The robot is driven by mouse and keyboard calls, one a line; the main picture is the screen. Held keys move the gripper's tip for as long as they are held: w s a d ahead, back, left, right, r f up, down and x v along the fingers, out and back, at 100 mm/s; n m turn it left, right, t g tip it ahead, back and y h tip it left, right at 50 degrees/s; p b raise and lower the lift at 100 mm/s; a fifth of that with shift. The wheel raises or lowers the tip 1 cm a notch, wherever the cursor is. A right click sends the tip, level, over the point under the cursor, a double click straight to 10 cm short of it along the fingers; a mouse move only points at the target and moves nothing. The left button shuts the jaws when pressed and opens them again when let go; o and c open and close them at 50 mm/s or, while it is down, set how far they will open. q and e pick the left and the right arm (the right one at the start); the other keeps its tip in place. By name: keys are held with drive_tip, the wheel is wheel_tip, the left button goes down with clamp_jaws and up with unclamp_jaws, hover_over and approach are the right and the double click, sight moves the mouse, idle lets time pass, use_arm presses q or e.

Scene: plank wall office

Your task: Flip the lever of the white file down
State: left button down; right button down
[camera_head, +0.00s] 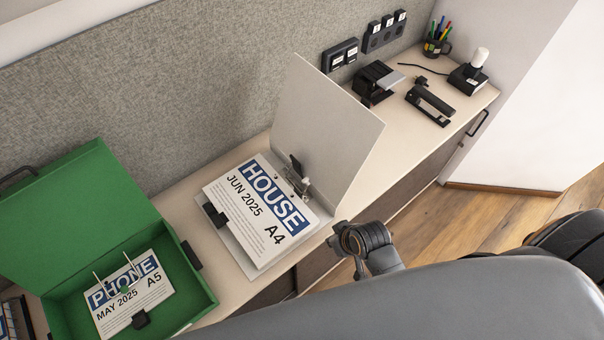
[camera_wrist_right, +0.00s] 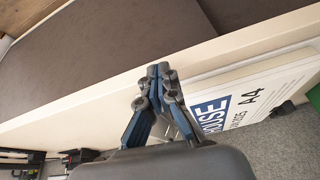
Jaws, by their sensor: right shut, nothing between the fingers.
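The white file (camera_head: 330,108) lies open on the desk in the head view, its cover standing up at the right. A HOUSE A4 paper stack (camera_head: 258,212) lies inside it. The lever mechanism (camera_head: 299,178) sits at the paper's upper right edge, with a dark lever part sticking up. My right gripper (camera_head: 347,240) is at the desk's front edge, right of the file and apart from the lever. In the wrist view the right gripper (camera_wrist_right: 160,72) is shut and empty, with the paper (camera_wrist_right: 240,106) beyond it. My left gripper is not in view.
A green box file (camera_head: 85,215) with a PHONE A5 paper stands open at the left. A hole punch (camera_head: 376,82), stapler (camera_head: 430,104), pen cup (camera_head: 437,46) and stamp (camera_head: 470,72) are at the far right. Bare desk (camera_head: 400,125) lies between them and the file.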

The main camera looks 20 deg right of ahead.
drive_tip(key=w+r+n+t+p, duration=0.1)
drive_tip(key=w+r+p, duration=0.1)
drive_tip(key=w+r, duration=0.3)
drive_tip(key=w+r+t+y+p, duration=0.1)
drive_tip(key=w+r, duration=0.4)
drive_tip(key=r, duration=0.7)
drive_tip(key=shift+n+t+y+p, duration=0.35)
drive_tip(key=shift+t+p, duration=0.45)
drive_tip(key=shift+p, duration=0.35)
drive_tip(key=shift+w+a, duration=0.1)
drive_tip(key=p+x, duration=0.1)
drive_tip(key=x, duration=0.9)
drive_tip(key=shift+p, duration=0.3)
